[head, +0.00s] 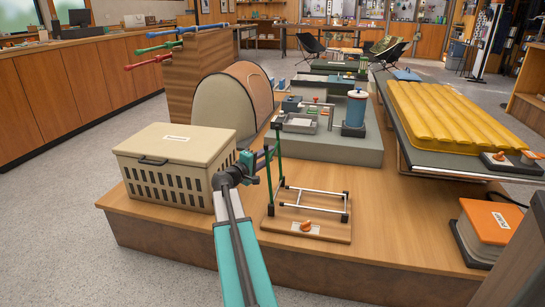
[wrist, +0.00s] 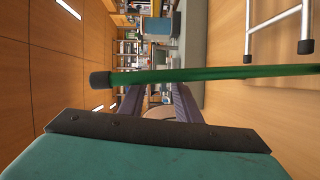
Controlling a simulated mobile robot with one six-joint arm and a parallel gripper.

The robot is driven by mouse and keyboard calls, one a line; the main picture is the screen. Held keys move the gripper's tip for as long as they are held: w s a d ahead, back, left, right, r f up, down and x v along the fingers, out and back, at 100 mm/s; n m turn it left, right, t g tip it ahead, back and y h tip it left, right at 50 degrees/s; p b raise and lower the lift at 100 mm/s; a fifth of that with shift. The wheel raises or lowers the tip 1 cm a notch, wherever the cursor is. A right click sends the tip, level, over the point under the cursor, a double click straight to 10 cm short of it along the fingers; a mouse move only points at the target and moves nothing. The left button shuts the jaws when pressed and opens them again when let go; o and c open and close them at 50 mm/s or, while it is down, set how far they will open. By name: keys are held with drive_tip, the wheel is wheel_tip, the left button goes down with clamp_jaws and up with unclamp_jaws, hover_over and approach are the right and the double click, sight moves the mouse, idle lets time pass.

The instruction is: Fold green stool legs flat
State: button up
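The folding stool frame stands on a wooden board (head: 308,231) on the display platform. Its green legs (head: 276,165) stand upright at the left, with a dark-capped top; the silver-and-black frame (head: 314,200) lies low to their right. My gripper (head: 266,159) is at the left side of the green legs, near mid-height. In the wrist view a green leg (wrist: 215,73) with a black end cap (wrist: 99,80) runs crosswise over the fingertips. My gripper's fingers (wrist: 156,92) are apart with a gap between them. The leg hides the tips, so contact cannot be told.
A beige slatted crate (head: 176,172) stands left of my arm, with a domed tent model (head: 218,108) behind it. A grey tiered stand (head: 335,148) is behind the stool. An orange-topped box (head: 492,224) is at the right. The platform between stool and box is clear.

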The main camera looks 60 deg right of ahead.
drive_tip(key=shift+s+d+f+b, duration=0.15)
drive_tip(key=shift+d+b, duration=0.4)
drive_tip(key=shift+d, duration=1.6)
